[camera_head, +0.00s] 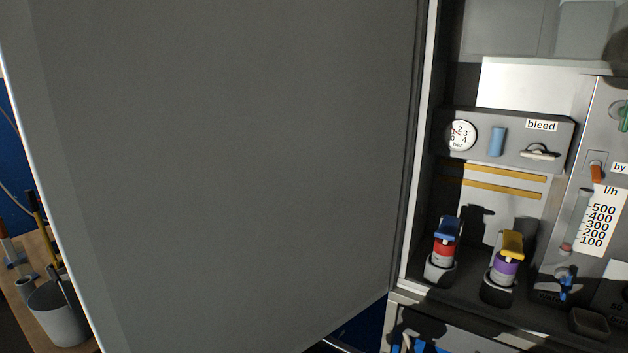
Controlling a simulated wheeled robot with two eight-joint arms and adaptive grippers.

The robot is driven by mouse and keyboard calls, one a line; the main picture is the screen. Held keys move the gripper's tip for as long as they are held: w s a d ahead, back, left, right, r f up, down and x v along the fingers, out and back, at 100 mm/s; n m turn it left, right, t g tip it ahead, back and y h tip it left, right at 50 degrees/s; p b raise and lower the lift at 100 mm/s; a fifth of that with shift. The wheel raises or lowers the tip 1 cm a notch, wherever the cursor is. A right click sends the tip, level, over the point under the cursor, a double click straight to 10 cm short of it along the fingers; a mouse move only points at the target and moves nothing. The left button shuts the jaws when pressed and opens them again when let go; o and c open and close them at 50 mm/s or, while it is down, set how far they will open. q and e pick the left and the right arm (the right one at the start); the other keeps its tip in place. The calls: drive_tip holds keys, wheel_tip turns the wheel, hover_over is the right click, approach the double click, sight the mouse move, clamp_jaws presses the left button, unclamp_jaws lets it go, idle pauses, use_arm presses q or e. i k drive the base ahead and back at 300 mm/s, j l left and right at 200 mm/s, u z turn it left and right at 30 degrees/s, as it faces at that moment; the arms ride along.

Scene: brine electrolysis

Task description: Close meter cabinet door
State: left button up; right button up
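The meter cabinet door (230,170) is a large grey panel that fills the left and middle of the head view. It stands open, swung out towards me, and meets the cabinet frame (415,150) along its right edge. The open cabinet interior shows to the right of it. Neither of my grippers is in the view. The large door hides much of the scene behind it, and no handle shows on the side facing me.
Inside the cabinet are a bleed panel (510,138) with a round gauge (462,135), a flow meter (577,220) marked l/h, a red bottle (443,250) and a purple bottle (505,268). A grey bucket (58,315) stands on a wooden bench at the lower left.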

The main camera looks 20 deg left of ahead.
sight(210, 175)
drive_tip(key=k+z, duration=0.15)
drive_tip(key=k, duration=0.45)
drive_tip(key=k+l+z, duration=0.15)
drive_tip(key=k, duration=0.45)
drive_tip(key=j+z, duration=0.95)
drive_tip(key=z, duration=0.2)
drive_tip(key=k+j, duration=0.15)
drive_tip(key=j, duration=0.2)
drive_tip(key=k+j, duration=0.1)
drive_tip(key=j, duration=0.3)
drive_tip(key=k+j, duration=0.15)
drive_tip(key=j, duration=0.2)
drive_tip(key=k+j, duration=0.1)
drive_tip(key=j, duration=0.3)
drive_tip(key=k+j, duration=0.15)
drive_tip(key=j, duration=0.2)
drive_tip(key=k+j, duration=0.1)
drive_tip(key=j, duration=0.3)
drive_tip(key=k+j, duration=0.15)
drive_tip(key=j, duration=0.2)
drive_tip(key=k+j, duration=0.45)
drive_tip(key=j, duration=0.15)
drive_tip(key=i+l, duration=0.45)
